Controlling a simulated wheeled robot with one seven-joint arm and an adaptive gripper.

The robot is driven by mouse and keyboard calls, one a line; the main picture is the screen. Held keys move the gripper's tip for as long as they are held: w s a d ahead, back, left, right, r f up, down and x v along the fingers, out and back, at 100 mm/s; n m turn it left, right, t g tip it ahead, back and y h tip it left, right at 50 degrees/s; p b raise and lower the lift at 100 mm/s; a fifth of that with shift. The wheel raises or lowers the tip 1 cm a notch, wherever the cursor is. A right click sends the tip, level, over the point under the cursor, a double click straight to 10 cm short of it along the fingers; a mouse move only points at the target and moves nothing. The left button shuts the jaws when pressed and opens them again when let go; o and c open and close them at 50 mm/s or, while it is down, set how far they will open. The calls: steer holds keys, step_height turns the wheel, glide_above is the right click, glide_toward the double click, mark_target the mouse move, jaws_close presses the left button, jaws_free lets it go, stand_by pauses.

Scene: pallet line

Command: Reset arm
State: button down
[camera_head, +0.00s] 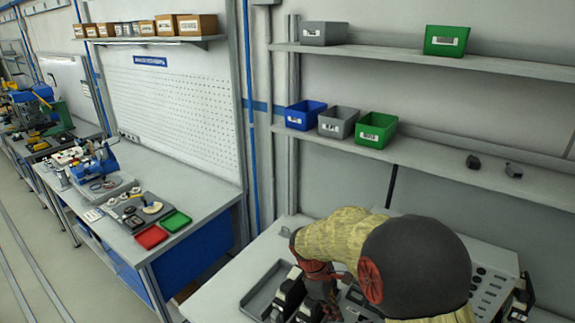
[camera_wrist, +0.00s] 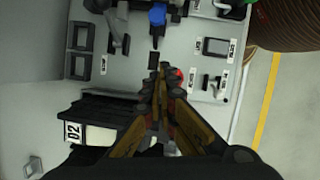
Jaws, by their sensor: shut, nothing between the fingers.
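My gripper (camera_wrist: 160,98) is shut and empty in the wrist view, its fingertips together in front of a grey panel (camera_wrist: 195,65). In the head view my gripper (camera_head: 322,300) is low over the near grey workbench (camera_head: 228,298), beside dark parts in a grey tray (camera_head: 262,288). My arm covers much of the bench in the head view. I cannot tell whether the fingertips touch anything.
Above the bench, shelves hold a blue bin (camera_head: 305,115), grey bins (camera_head: 337,123) and green bins (camera_head: 372,130). A grey box with round holes (camera_head: 492,290) stands at right. A workbench (camera_head: 115,228) with red and green trays is at left.

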steer(key=s+d+r+m+t+y+b, duration=0.1)
steer(key=s+r+m+t+y+b, duration=0.1)
steer(key=s+r+m, duration=0.4)
steer(key=s+d+r+m+t+y+b, duration=0.2)
steer(key=s+r+m+t, duration=0.3)
steer(key=s+r, duration=0.7)
steer(key=s+m+b, duration=0.1)
steer(key=s, duration=0.3)
steer(key=shift+s+d+m, duration=0.2)
steer(key=shift+s+m, duration=0.15)
steer(key=shift+m, duration=0.05)
steer(key=shift+d, duration=0.1)
